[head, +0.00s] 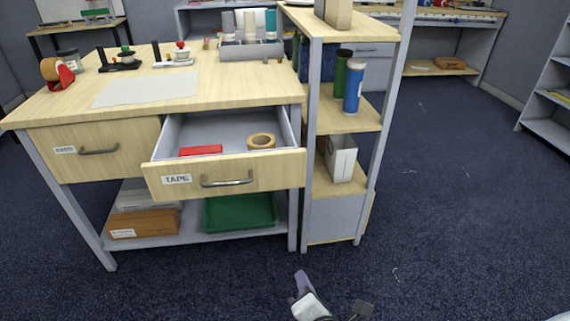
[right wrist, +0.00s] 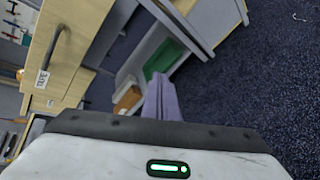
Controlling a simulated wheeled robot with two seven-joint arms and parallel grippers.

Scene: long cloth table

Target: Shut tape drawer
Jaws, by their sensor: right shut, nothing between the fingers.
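The tape drawer (head: 282,172) is pulled open from the wooden workbench, with a "TAPE" label and a grey bar handle (head: 227,182) on its front. Inside lie a tan tape roll (head: 261,141) and a red box (head: 200,151). My right gripper (head: 301,281) is low, at the bottom of the head view, in front of the bench and apart from the drawer. In the right wrist view its purple fingers (right wrist: 164,100) are together and empty; a labelled drawer front with its handle (right wrist: 52,46) shows at the upper left. My left gripper is out of view.
A second drawer (head: 115,140) to the left is closed. Under the bench are a green tray (head: 240,211) and an orange-brown box (head: 144,223). A shelf unit (head: 343,120) stands right of the drawer. The blue floor (head: 450,220) at right is clear.

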